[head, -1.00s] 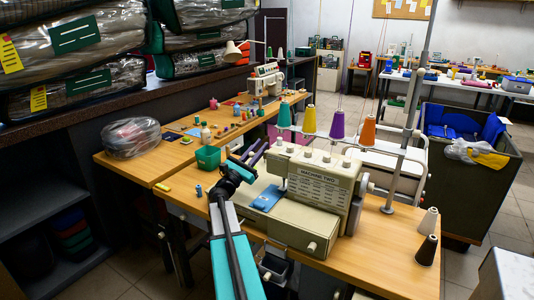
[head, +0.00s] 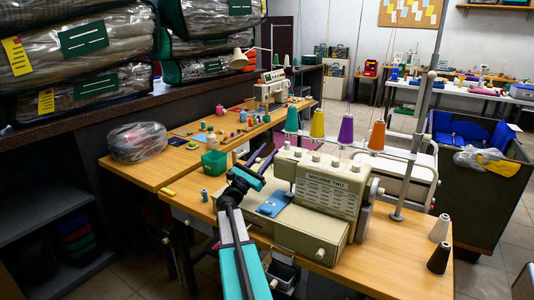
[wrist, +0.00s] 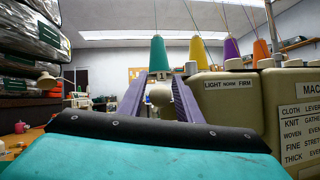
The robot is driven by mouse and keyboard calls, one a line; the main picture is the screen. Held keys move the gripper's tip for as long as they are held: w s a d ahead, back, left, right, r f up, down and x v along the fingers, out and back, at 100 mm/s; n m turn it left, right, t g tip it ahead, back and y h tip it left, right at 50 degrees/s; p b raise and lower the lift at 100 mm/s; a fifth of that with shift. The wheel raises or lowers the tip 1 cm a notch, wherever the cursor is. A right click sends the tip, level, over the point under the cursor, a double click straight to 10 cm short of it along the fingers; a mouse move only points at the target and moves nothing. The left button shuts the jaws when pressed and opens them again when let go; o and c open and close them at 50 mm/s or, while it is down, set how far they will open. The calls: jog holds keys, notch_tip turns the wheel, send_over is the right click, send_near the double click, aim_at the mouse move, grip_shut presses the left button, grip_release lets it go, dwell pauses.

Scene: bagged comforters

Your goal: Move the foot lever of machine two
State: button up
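Machine two (head: 330,185) is a beige sewing machine with a printed chart on its front and coloured thread cones above. My gripper (head: 268,149) is beside its left end, with two purple fingers pointing away from me. In the wrist view my gripper (wrist: 159,92) is open, its fingers apart. A pale round knob (wrist: 160,94) shows between them, below the teal cone (wrist: 158,54). I cannot tell whether this knob is the foot lever or whether the fingers touch it. A "LIGHT NORM FIRM" label (wrist: 229,84) is on the machine at right.
A blue cloth (head: 275,203) lies on the machine bed. A green tub (head: 214,163) and a small blue spool (head: 205,195) stand on the table (head: 183,210) at left. Two cones (head: 439,243) stand at right. Bagged comforters (head: 75,60) fill the left shelf.

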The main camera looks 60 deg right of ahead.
jog(key=shift+a, duration=0.1)
jog(key=b+v, duration=0.2)
jog(key=v, duration=1.1)
jog(key=shift+w+a+f, duration=0.1)
jog(key=shift+a+f, duration=0.2)
jog(key=shift+c, duration=0.3)
